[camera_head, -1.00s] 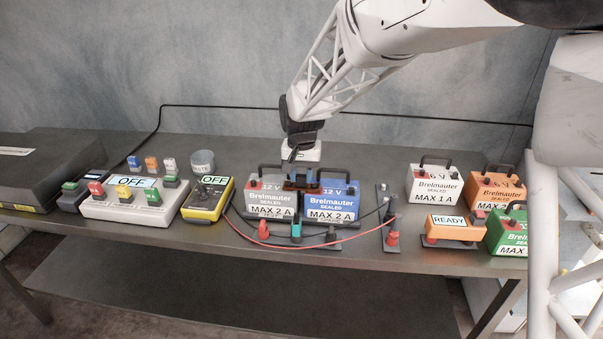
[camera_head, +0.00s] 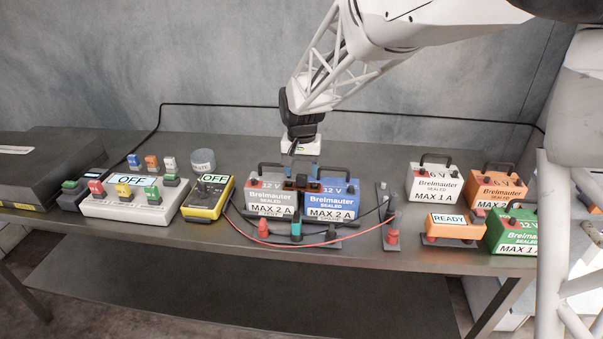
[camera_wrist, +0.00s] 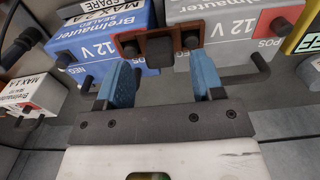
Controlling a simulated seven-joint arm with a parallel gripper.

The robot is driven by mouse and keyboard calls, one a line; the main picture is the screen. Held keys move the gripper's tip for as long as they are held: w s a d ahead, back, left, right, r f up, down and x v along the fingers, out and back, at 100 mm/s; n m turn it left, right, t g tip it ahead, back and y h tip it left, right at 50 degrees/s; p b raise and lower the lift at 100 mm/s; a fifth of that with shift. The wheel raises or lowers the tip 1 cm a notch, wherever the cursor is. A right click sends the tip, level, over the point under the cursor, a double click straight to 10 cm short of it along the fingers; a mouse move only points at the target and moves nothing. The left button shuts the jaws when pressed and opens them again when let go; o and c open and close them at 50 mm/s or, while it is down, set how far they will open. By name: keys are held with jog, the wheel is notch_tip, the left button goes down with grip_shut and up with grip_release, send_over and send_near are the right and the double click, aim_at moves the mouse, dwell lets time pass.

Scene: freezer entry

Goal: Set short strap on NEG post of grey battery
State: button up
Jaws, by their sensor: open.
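The grey battery (camera_head: 265,203) stands beside the blue battery (camera_head: 330,206) at mid-bench. The short strap, a brown bar with a dark block grip (camera_wrist: 179,56), spans the gap between their tops, and it also shows in the head view (camera_head: 301,183). Its one end lies at the grey battery's inner, NEG side and the other at the blue battery. My gripper (camera_head: 302,171) is open and empty just above the strap. Its blue fingers are apart in the wrist view (camera_wrist: 162,78).
Red and black leads run in front of the batteries. A yellow meter reading OFF (camera_head: 208,197) stands left, and a dark narrow plate with a red post (camera_head: 391,237) stands right. More batteries, including a white one (camera_head: 434,186), sit farther right.

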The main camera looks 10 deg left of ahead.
aim_at(304, 176)
jog(key=shift+r, duration=3.05)
jog(key=shift+d, duration=0.1)
jog(key=shift+s+d+r, duration=0.15)
jog(key=shift+s+d, duration=0.05)
jog(key=shift+d, duration=0.05)
jog(key=s+d+r+t, duration=0.1)
jog(key=s+d+r, duration=0.2)
jog(key=s+d, duration=0.5)
jog(key=s+d+r, duration=0.2)
jog(key=s+d, duration=0.6)
jog(key=d, duration=0.1)
jog(key=s+d+f, duration=0.1)
jog(key=s+d, duration=0.2)
jog(key=s, duration=0.3)
jog(key=s+d+f+t, duration=0.1)
jog(key=s+d, duration=0.2)
jog(key=s, duration=0.3)
jog(key=s+d+f, duration=0.1)
jog(key=s+d, duration=0.2)
jog(key=s, duration=0.4)
jog(key=shift+d+f+t, duration=0.3)
jog(key=shift+d, duration=0.05)
